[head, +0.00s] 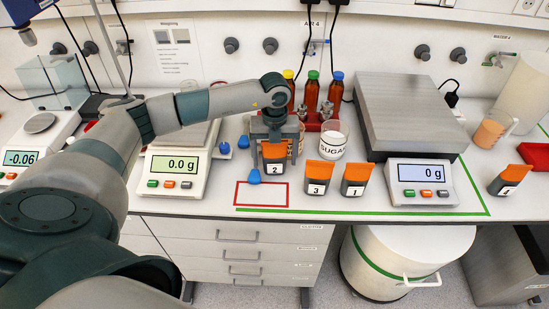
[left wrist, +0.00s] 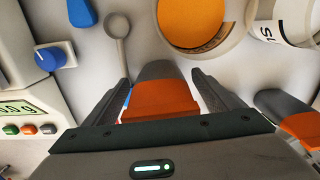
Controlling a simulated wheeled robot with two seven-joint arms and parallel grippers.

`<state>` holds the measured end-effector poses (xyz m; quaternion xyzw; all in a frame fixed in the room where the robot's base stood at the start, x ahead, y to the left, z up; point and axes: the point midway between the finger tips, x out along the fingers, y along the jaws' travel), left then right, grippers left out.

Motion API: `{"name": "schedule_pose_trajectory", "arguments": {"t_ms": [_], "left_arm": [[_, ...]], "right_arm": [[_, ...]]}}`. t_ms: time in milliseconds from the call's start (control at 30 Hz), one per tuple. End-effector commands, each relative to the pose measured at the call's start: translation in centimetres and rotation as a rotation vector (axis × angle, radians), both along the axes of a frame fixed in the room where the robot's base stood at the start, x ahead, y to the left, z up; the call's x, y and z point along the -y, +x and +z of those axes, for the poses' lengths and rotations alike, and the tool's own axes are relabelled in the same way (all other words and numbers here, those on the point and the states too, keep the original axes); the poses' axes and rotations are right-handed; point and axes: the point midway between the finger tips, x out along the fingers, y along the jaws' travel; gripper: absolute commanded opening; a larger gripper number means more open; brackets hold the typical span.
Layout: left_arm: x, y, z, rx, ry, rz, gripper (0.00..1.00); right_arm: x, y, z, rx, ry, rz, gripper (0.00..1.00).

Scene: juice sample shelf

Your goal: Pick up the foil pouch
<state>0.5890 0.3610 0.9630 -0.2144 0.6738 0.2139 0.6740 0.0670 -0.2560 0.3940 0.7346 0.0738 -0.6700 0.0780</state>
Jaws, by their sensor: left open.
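A dark grey pouch with an orange band and label 2 (head: 275,169) stands at the back edge of a red-outlined rectangle (head: 262,205). My left gripper (head: 275,150) reaches down over it from above, open, with one finger on each side. In the left wrist view the pouch (left wrist: 160,98) lies between the two spread fingers (left wrist: 160,82), with small gaps showing beside it. Similar pouches labelled 3 (head: 318,178) and 1 (head: 355,179) stand to the right, and another (head: 505,180) at the far right. My right gripper is not in view.
A sugar beaker (head: 333,140) and a cup with orange contents (left wrist: 196,22) stand close behind. Brown bottles (head: 311,93) are farther back. Scales stand left (head: 176,163) and right (head: 421,174). A blue knob (head: 254,176) is beside the pouch. The marked rectangle is mostly clear.

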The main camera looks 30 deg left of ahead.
Motion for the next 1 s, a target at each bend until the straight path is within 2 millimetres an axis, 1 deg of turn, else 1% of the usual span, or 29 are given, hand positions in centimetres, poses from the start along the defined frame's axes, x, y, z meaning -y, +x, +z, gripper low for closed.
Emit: {"name": "schedule_pose_trajectory", "arguments": {"t_ms": [433,467,500,567,600,667,1000], "left_arm": [[0.00,0.00,-0.10,0.000,0.000,0.000,0.80],[0.00,0.00,-0.10,0.000,0.000,0.000,0.76],[0.00,0.00,-0.10,0.000,0.000,0.000,0.66],[0.00,0.00,-0.09,0.000,0.000,0.000,0.52],[-0.01,-0.01,-0.09,0.000,0.000,0.000,0.42],[0.00,0.00,-0.09,0.000,0.000,0.000,0.29],[-0.01,0.07,0.20,0.001,0.000,0.000,0.29]], "right_arm": [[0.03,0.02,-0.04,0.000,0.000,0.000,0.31],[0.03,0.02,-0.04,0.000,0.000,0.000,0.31],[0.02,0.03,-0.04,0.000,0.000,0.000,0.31],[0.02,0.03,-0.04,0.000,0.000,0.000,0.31],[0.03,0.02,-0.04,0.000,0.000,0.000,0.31],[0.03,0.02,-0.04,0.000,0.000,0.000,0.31],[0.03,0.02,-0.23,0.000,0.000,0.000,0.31]]}}
